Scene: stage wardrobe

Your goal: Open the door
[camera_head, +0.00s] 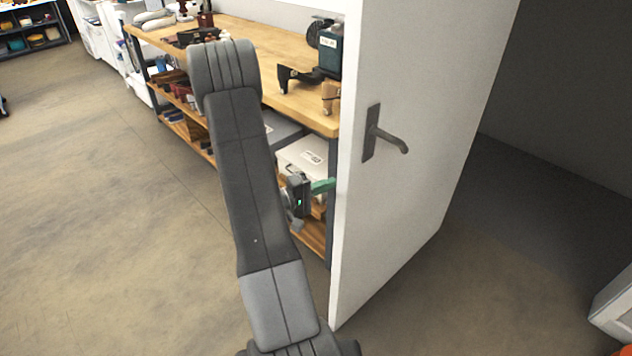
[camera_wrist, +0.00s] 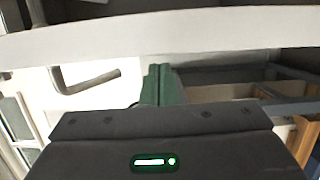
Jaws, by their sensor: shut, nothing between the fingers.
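The white door (camera_head: 410,60) stands upright at the right of the head view, its near edge towards me. Its grey lever handle (camera_head: 385,138) is on the face turned to the right; a lever also shows at the left of the wrist view (camera_wrist: 85,80). The frame and latch are not visible. My gripper (camera_head: 325,185) is left of the door's edge, below the handle's height, with its green fingers pointing at the door. The fingers (camera_wrist: 160,85) are shut and empty in the wrist view. The fingertips reach the door's edge in the picture; I cannot tell whether they touch it.
A wooden workbench (camera_head: 280,95) with tools on top and boxes on its lower shelves stands left of the door, close behind my gripper. Open floor (camera_head: 100,200) lies to the left. Shadowed floor lies right of the door, with a pale object (camera_head: 615,310) at the far right edge.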

